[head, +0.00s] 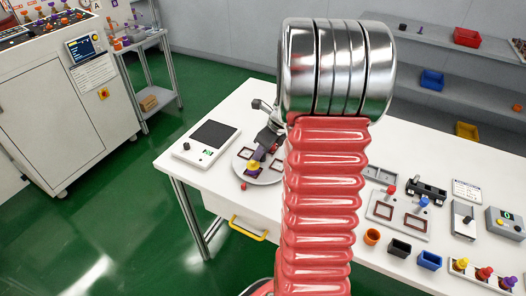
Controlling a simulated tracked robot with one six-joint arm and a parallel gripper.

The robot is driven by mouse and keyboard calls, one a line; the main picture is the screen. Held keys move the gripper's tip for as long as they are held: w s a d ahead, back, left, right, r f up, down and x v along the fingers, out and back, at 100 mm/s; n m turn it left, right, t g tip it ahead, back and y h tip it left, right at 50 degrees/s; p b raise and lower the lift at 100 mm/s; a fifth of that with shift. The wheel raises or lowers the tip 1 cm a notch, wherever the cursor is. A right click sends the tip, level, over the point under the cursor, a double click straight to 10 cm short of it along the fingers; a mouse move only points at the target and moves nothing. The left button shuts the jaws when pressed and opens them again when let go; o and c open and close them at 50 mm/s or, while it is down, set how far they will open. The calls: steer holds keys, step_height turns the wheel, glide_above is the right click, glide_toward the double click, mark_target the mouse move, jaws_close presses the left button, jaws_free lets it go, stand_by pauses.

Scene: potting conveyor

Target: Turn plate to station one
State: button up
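The plate (262,177), a round light-grey disc, lies on the white table left of my red bellows arm. A brown-framed square (245,154) shows on its left part, and a yellow knob-like piece (253,166) stands near its front. My gripper (260,153), small and dark, reaches down over the plate from behind the arm. A dark purple shape shows at its fingers; whether it is held or part of the plate is unclear. The gripper's opening is too small to tell. The arm hides the right edge of the plate. Station marks are not readable.
A black-topped device (214,134) stands close left of the plate. Right of my arm are a grey fixture plate (398,215), small orange (372,237), black (400,248) and blue (429,260) cups, and a rack of coloured pieces (484,274). The table's front-left edge is near the plate.

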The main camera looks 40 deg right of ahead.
jaws_close()
steer(key=shift+d, duration=0.1)
stand_by(0.3)
